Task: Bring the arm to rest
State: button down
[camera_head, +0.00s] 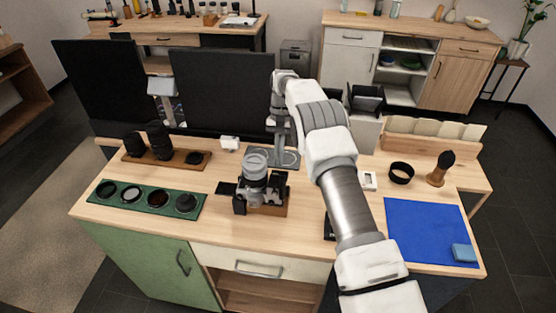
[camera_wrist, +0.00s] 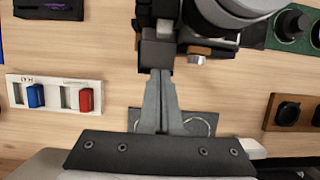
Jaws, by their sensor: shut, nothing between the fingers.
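My gripper (camera_head: 284,146) points down over the back middle of the table, just behind a camera with a grey lens (camera_head: 256,165) on a small wooden base (camera_head: 270,209). In the wrist view, my gripper's fingers (camera_wrist: 160,78) are together with nothing between them. Their tips appear close to the dark parts of the camera (camera_wrist: 158,52) at the top of the picture. Whether they touch it I cannot tell. A flat grey plate (camera_head: 286,158) lies under and behind the fingers. My arm crosses the right half of the table and hides part of it.
A green tray of round filters (camera_head: 138,200) and a wooden board with black lenses (camera_head: 178,165) are at left. A blue cloth (camera_head: 420,228), a black ring (camera_head: 401,173) and a brush (camera_head: 440,168) are at right. Dark panels (camera_head: 222,92) stand behind.

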jog(key=shift+r, duration=0.1)
dwell(0.3)
jog(key=s+d+r+t, duration=0.2)
jog(key=s+r, duration=0.2)
jog(key=r, duration=0.5)
jog(key=s+d+r+t, duration=0.1)
jog(key=s+d+r, duration=0.15)
jog(key=r, duration=0.55)
jog(key=s+d+r+t, duration=0.2)
jog(key=s+r, duration=0.2)
jog(key=r, duration=0.5)
jog(key=s+d+r+n+t, duration=0.1)
jog(key=s+r, duration=0.1)
jog(key=s, duration=0.5)
jog(key=s+d+r+t, duration=0.1)
jog(key=s+d+r, duration=0.15)
jog(key=s, duration=0.35)
jog(key=s+d+f+n+t, duration=0.1)
jog(key=s+f+t, duration=0.1)
jog(key=s, duration=1.1)
jog(key=shift+s+d+f+t+h, duration=0.2)
jog(key=shift+f+t+h, duration=0.2)
jog(key=shift+f, duration=0.3)
jog(key=shift+d, duration=0.25)
